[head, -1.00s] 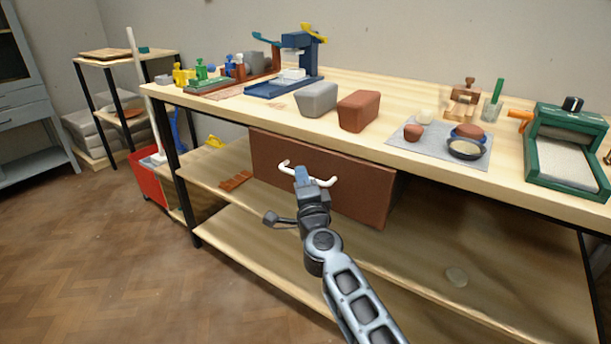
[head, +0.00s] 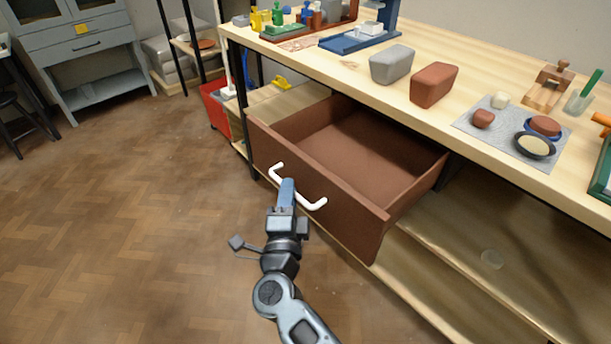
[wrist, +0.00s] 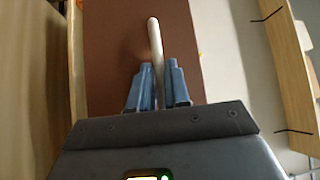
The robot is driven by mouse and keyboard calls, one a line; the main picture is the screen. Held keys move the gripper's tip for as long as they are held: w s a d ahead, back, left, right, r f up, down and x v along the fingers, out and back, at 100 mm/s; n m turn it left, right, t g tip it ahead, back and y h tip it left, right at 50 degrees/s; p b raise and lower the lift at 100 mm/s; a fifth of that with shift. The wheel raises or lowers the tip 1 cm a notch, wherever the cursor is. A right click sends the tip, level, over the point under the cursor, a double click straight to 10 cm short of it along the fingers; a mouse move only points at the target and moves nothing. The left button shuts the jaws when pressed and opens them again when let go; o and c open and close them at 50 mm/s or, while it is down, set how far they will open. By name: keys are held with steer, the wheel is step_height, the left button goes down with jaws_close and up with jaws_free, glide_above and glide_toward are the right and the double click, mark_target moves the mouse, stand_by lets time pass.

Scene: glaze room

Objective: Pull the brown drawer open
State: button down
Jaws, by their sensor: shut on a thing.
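The brown drawer (head: 320,190) hangs under the wooden worktable and stands well out from it, with its empty inside showing in the head view. Its front panel also shows in the wrist view (wrist: 110,50). A white bar handle (head: 312,203) is fixed to the drawer front. My gripper (head: 287,190) is at the middle of the handle, shut on it. In the wrist view the two blue fingers (wrist: 158,85) stand on either side of the white handle (wrist: 154,40). The fingertips hide part of the handle in the head view.
The worktable (head: 370,105) carries a grey block (head: 391,65), a brown block (head: 434,86) and a grey mat (head: 475,122) with bowls. A red bin (head: 217,108) stands left of the table. The floor (head: 130,190) in front and left is clear.

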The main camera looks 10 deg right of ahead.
steer(key=shift+s+a, duration=0.3)
steer(key=shift+a, duration=0.05)
steer(key=c, duration=1.2)
jaws_free()
steer(key=shift+o, duration=0.2)
steer(key=v, duration=0.7)
steer(key=shift+s, duration=0.4)
steer(key=shift+f, duration=0.1)
